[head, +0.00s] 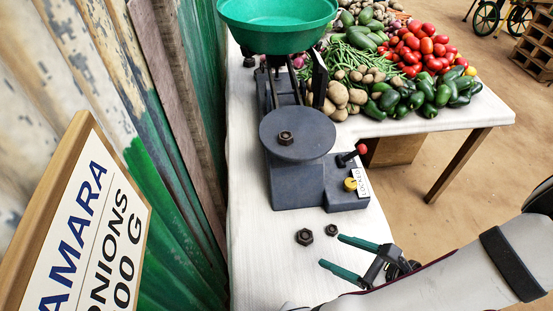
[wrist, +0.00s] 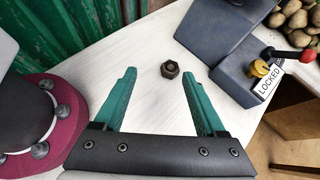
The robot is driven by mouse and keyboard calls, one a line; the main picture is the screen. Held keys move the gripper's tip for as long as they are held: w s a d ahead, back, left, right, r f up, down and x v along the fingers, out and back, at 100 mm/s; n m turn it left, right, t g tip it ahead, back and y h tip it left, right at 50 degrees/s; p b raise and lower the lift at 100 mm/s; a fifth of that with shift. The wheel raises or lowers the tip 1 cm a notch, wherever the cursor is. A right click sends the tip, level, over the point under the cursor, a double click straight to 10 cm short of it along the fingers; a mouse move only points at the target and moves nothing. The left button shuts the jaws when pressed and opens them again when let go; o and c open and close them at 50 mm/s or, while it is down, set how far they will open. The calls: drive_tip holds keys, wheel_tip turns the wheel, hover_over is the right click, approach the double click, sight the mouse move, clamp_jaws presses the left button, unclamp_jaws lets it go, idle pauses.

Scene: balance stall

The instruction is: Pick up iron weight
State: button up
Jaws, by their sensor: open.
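Two dark iron weights shaped like hex nuts lie on the white table in front of the scale. The left weight (head: 304,236) is just beyond my fingertips in the head view. The right weight (head: 332,229) is close beside the tip of my upper finger. My gripper (head: 331,251) is open and empty, its green fingers spread. In the wrist view, one weight (wrist: 170,69) shows just ahead of the gap of my gripper (wrist: 159,78); the other is not visible there. A third weight (head: 285,138) sits on the scale's round grey plate (head: 310,145).
The grey scale (head: 295,190) carries a green bowl (head: 278,30), a red-knobbed lever (head: 361,150) and a "LOCKED" label (wrist: 268,84). Vegetables (head: 400,70) are piled behind it. A wooden sign (head: 85,230) stands at left near the corrugated wall (head: 180,150). The table's front left is clear.

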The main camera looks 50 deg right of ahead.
sight(333, 230)
drive_tip(key=s+f+m+h, duration=0.1)
drive_tip(key=s+m+h, duration=0.1)
drive_tip(key=s+f+m+h, duration=0.1)
drive_tip(key=s+m+h, duration=0.1)
drive_tip(key=s, duration=0.1)
drive_tip(key=s+d+f+m+g+h, duration=0.1)
drive_tip(key=s+m, duration=0.1)
drive_tip(key=shift+s+f+h, duration=0.3)
drive_tip(key=shift+s+h, duration=0.1)
drive_tip(key=shift+m, duration=0.3)
drive_tip(key=x, duration=1.5)
drive_tip(key=shift+w+d+r, duration=0.2)
drive_tip(key=shift+w, duration=0.1)
clamp_jaws()
